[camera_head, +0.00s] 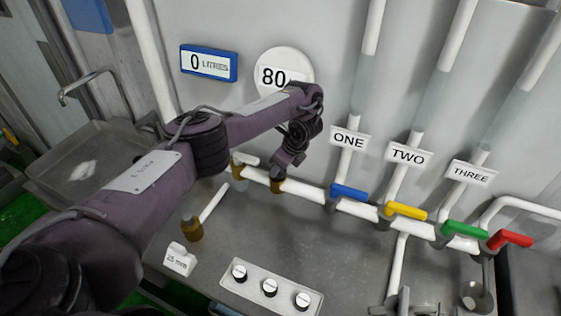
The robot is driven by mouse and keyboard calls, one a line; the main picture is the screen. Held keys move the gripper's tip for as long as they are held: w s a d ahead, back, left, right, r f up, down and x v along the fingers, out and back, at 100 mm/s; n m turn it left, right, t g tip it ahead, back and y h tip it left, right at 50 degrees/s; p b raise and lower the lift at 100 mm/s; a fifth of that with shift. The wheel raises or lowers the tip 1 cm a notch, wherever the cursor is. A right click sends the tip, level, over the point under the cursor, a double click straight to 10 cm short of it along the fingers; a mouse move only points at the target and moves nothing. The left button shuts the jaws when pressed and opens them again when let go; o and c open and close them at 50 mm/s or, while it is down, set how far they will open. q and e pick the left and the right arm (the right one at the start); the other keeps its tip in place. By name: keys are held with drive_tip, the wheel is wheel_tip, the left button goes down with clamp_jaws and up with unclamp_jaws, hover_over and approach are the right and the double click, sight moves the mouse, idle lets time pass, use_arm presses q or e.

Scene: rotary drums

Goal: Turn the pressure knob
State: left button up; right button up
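My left arm reaches in from the left across the scene. My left gripper (282,172) points down at a brass fitting (278,186) on the white horizontal pipe and overlaps its top. I cannot tell whether it touches the fitting, or whether its fingers are open or shut. No knob carries a readable pressure label. A white panel with three round knobs (269,287) lies on the bench below, clear of the gripper. A round white dial (284,67) reads 80, its lower part hidden by my arm. My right gripper is not in view.
Blue (349,192), yellow (406,211), green (465,229) and red (511,239) valve handles line the pipe to the right. Upright pipes labelled ONE, TWO and THREE rise behind. A blue display (209,64) reads 0 LITRES. A sink (95,160) is at left.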

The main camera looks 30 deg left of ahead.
use_arm(q)
drive_tip(key=shift+w+n+g, duration=0.15)
drive_tip(key=shift+n+g, duration=0.25)
drive_tip(key=shift+n, duration=0.8)
drive_tip(key=o, duration=1)
drive_tip(key=shift+c, duration=0.2)
